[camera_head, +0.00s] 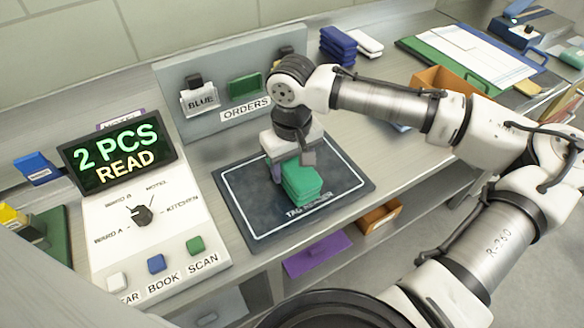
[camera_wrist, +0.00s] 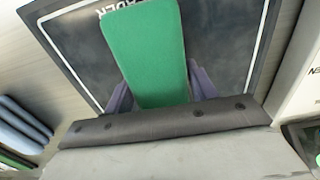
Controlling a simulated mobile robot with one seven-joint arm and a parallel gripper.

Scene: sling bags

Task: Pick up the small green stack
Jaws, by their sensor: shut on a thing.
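The small green stack (camera_head: 301,182) is several folded green pieces on the dark tag reader mat (camera_head: 254,219). My gripper (camera_head: 290,172) is over the stack, pointing down, with its fingers at the stack's sides. In the wrist view the green stack (camera_wrist: 148,50) runs between the two purple-grey fingers (camera_wrist: 160,92), which are shut on it. I cannot tell whether the stack is lifted off the mat or still rests on it. The underside of the stack is hidden.
Left of the mat, a panel has a display (camera_head: 118,152) reading "2 PCS READ", a dial (camera_head: 142,214) and several buttons. Behind stands a grey "ORDERS" board (camera_head: 222,112). Blue stacks (camera_head: 338,42) and a white one (camera_head: 364,43) lie at the back. An orange bin (camera_head: 440,85) is right.

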